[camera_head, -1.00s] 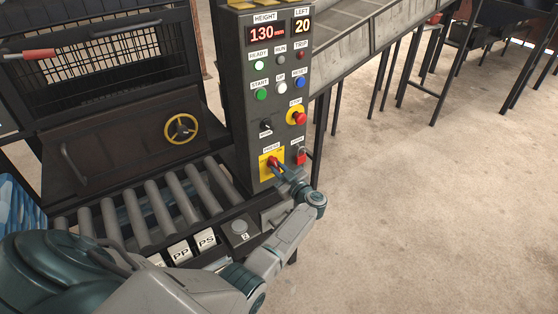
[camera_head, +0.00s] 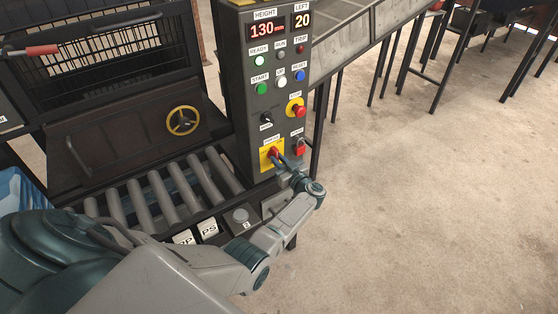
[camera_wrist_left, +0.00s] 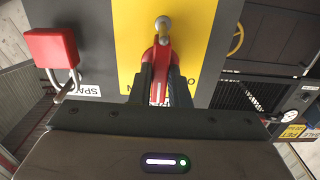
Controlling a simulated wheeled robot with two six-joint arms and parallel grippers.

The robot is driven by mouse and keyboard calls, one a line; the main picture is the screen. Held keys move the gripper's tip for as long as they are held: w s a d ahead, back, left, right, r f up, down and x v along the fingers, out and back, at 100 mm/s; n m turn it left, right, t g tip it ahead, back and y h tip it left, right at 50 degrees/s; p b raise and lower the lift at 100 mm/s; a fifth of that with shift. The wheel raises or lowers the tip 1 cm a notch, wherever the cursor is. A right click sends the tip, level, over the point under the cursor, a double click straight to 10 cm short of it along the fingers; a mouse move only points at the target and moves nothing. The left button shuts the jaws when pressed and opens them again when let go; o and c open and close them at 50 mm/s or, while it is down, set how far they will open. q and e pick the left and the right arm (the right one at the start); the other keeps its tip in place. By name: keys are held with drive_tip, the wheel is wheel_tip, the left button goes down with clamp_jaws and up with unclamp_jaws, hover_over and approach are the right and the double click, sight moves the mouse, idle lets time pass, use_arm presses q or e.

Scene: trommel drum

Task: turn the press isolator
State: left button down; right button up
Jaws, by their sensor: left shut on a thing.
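The press isolator is a red handle on a yellow plate (camera_head: 265,160), low on the dark control panel (camera_head: 245,100). In the left wrist view the red handle (camera_wrist_left: 162,52) stands in front of the yellow plate (camera_wrist_left: 198,30), with a grey knob at its end. My left gripper (camera_head: 277,157) is at the handle; in the left wrist view its two dark fingers (camera_wrist_left: 160,85) are closed on the handle from both sides. The gripper partly hides the handle in the head view. My right gripper is not in view.
A red padlock (camera_head: 299,147) hangs beside the isolator; it also shows in the left wrist view (camera_wrist_left: 52,47). A red stop button (camera_head: 299,110) sits above. Rollers (camera_head: 160,200) and a yellow handwheel (camera_head: 182,120) lie to the left. Open floor (camera_head: 430,200) is at the right.

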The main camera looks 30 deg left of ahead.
use_arm(q)
drive_tip(key=c, duration=1.6)
unclamp_jaws()
drive_tip(key=shift+c, duration=0.2)
drive_tip(key=b+v, duration=0.2)
drive_tip(key=v, duration=0.8)
drive_tip(key=shift+s+d, duration=0.15)
drive_tip(key=shift+d, duration=0.2)
drive_tip(key=shift+f, duration=0.15)
